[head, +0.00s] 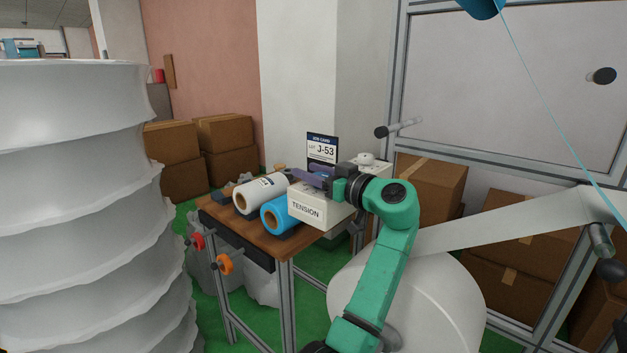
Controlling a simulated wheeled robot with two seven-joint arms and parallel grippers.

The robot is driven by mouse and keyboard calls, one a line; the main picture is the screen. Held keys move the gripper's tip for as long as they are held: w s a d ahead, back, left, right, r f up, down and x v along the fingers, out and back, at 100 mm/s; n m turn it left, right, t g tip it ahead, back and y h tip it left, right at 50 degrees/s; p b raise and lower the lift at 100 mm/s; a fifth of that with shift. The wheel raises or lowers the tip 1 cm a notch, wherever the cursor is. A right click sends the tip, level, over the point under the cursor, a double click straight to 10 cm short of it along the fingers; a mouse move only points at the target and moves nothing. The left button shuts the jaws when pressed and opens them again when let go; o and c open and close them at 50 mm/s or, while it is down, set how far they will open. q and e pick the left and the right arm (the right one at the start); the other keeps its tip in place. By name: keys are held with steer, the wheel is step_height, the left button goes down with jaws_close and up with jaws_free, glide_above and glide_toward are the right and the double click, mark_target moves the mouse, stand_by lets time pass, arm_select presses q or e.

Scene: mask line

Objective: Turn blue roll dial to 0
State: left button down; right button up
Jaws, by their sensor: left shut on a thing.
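A white box marked TENSION (308,207) stands on a small wooden table. A pale dial (367,158) shows on its top at the far right side. My left gripper (308,178) lies over the left part of the box top, with its purple fingers pointing left. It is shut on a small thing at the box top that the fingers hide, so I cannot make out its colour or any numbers. The blue roll (276,213) lies on the table just left of the box. A white roll (260,193) lies behind it. My right gripper is out of view.
A card reading J-53 (321,149) stands behind the box. A large white roll (440,300) is at the right, and cardboard boxes (225,130) are behind.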

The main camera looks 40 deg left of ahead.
arm_select(q)
steer(key=shift+s+n+g, duration=0.15)
steer(key=shift+n+g, duration=0.35)
steer(key=shift+g, duration=0.3)
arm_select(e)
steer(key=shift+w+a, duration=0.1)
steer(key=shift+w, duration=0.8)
arm_select(q)
steer(key=shift+c, duration=1.6)
jaws_free()
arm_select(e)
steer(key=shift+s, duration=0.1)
arm_select(q)
steer(key=d+b, duration=0.1)
steer(key=d, duration=1.3)
steer(key=shift+w+d, duration=0.25)
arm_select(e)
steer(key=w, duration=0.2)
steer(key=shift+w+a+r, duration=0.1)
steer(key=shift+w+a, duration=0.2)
